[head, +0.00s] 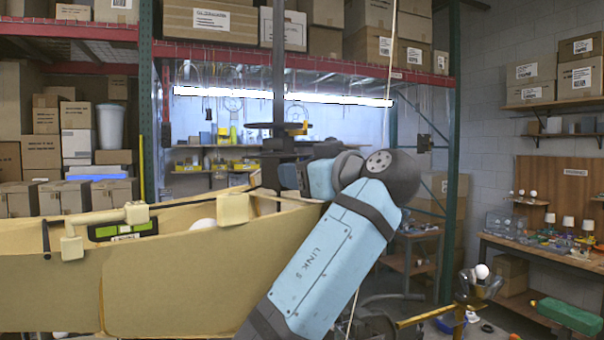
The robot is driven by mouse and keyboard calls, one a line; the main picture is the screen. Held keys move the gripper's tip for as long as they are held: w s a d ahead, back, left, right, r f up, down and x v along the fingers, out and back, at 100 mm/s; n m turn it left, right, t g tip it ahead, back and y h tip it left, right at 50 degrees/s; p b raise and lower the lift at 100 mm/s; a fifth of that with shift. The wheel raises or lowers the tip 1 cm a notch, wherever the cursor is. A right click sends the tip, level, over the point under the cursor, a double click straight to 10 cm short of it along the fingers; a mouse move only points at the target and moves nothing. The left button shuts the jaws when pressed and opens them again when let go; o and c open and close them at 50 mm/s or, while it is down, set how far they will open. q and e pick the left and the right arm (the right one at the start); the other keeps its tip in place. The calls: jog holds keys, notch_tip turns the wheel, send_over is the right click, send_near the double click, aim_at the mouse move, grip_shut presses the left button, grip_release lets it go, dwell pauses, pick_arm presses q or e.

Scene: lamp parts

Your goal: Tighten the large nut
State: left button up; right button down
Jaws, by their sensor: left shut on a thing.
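My left gripper (280,153) is at the end of the blue arm, near the middle of the head view, pointing left. It is shut on a dark part at a thin upright pole (279,55). This part looks like the large nut, but the fingers and shadow hide its outline. A flat dark disc (267,125) with a small yellow piece (297,130) sits around the pole just above the gripper. My right gripper is not in view.
A large tan container-like body (190,280) fills the lower left, with a green item (122,229) and a white round thing (203,224) at its top. A bulb (482,271) on a dark holder stands at the lower right. Benches and shelves lie behind.

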pick_arm(q)
jog(key=shift+f+n, duration=0.1)
jog(key=shift+n, duration=0.3)
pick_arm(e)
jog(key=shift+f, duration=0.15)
pick_arm(q)
jog(key=o, duration=0.9)
jog(key=shift+w+a, duration=0.1)
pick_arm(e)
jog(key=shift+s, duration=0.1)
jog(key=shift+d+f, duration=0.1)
